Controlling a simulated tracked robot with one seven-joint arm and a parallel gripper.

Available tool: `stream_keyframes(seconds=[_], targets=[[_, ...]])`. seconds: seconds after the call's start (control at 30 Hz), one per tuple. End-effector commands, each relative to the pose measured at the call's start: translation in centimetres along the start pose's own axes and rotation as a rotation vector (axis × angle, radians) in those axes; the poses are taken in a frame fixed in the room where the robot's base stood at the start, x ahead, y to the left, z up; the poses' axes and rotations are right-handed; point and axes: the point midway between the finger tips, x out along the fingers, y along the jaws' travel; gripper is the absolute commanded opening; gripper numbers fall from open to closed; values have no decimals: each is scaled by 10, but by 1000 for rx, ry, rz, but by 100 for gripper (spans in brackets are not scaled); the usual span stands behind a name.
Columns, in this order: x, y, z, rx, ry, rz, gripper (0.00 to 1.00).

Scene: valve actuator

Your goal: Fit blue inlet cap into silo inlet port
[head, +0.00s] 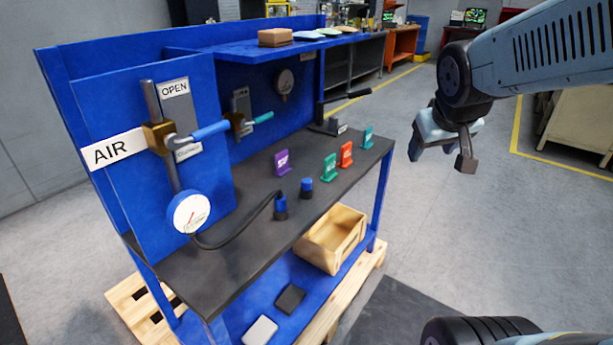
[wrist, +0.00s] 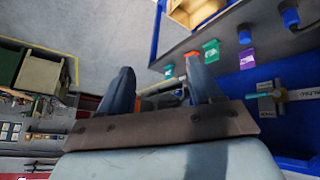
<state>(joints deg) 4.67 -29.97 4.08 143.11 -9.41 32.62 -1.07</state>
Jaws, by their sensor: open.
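Two small blue-topped pieces with dark lower parts stand on the dark bench top (head: 230,235). One blue-topped piece (head: 306,184) stands alone; the other blue-topped piece (head: 281,203) has a black hose running to it. Both also show at the upper right of the wrist view, as the lone piece (wrist: 245,34) and the hosed piece (wrist: 291,17). I cannot tell for sure which is the inlet cap or the silo inlet port. My gripper (head: 440,156) is open and empty, in the air right of the bench. Its two spread fingers show in the wrist view (wrist: 161,90).
Purple (head: 281,162), green (head: 329,167), orange (head: 346,154) and teal (head: 368,137) tags stand along the bench. A wooden box (head: 330,240) sits below its front edge. A gauge (head: 189,213) and valve panel (head: 150,130) stand at left.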

Motion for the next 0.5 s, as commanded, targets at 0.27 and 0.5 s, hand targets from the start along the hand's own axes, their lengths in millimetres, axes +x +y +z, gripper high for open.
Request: stream_keyframes(seconds=[0.27, 0.5], targets=[[85, 5, -43, -189, 94, 29, 64], [155, -9, -65, -343, 196, -29, 64]])
